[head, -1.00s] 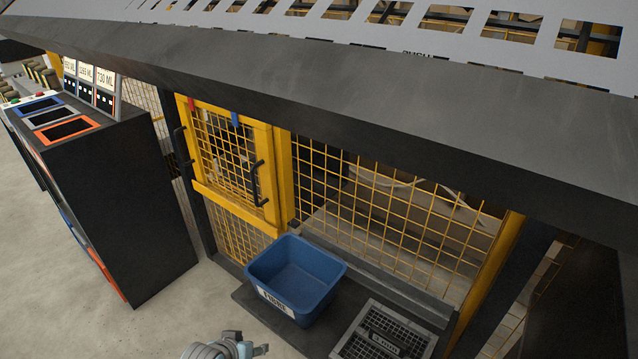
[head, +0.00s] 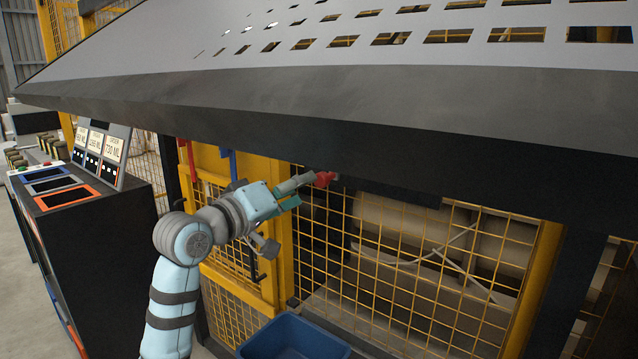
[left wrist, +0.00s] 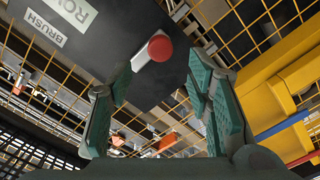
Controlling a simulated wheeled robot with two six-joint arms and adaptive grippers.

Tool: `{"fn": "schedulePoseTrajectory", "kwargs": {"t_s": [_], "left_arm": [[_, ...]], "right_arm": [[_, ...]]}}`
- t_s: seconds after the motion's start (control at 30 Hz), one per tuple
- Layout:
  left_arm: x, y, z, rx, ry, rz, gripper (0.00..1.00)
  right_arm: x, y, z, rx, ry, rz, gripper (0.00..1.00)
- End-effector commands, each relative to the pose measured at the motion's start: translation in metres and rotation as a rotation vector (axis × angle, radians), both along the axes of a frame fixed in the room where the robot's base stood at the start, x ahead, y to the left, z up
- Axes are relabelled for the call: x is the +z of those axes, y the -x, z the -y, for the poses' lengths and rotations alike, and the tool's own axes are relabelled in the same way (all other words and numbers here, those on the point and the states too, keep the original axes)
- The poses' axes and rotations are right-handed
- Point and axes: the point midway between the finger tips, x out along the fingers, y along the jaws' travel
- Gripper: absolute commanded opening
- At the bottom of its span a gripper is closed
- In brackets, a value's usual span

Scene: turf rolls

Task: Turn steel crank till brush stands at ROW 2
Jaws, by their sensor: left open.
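The crank's red knob (left wrist: 160,47) shows in the left wrist view at the end of a short pale steel arm (left wrist: 140,60) on a dark panel (left wrist: 90,55). In the head view the red knob (head: 323,179) sits under the dark beam, just right of my left gripper (head: 300,190). My left gripper (left wrist: 160,78) is open, and the knob appears between and just beyond its fingertips. I cannot tell if they touch. Labels on the panel read "BRUSH" (left wrist: 44,30) and "RO…" (left wrist: 80,10), cut off by the edge. The brush itself and my right gripper are not seen.
A sloped grey slotted cover (head: 400,40) and dark beam (head: 350,130) hang over the area. Yellow mesh fencing (head: 420,250) stands behind the gripper, with a yellow gate (head: 215,165) on the left. A blue bin (head: 290,340) is below. A dark cabinet (head: 110,240) stands left.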

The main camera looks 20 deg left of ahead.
Motion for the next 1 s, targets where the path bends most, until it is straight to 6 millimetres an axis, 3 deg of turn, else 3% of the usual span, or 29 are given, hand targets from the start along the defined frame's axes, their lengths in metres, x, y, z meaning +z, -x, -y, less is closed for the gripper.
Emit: {"fn": "schedulePoseTrajectory", "kwargs": {"t_s": [0.1, 0.3, 0.63, 0.9, 1.0], "left_arm": [[-0.002, -0.031, 0.013, -0.001, 0.002, -0.002, 0.46], [-0.001, -0.062, 0.025, 0.000, -0.002, -0.001, 0.46], [-0.001, -0.069, 0.028, 0.001, -0.005, 0.000, 0.46], [-0.001, -0.069, 0.027, 0.001, -0.005, -0.001, 0.04], [-0.001, -0.069, 0.027, 0.001, -0.005, -0.001, 0.00]], "right_arm": [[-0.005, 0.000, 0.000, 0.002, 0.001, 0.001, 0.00], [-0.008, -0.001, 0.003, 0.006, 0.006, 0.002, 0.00], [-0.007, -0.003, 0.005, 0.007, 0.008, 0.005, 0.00], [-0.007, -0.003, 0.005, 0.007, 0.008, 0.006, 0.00], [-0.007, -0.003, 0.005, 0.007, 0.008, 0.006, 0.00]]}}
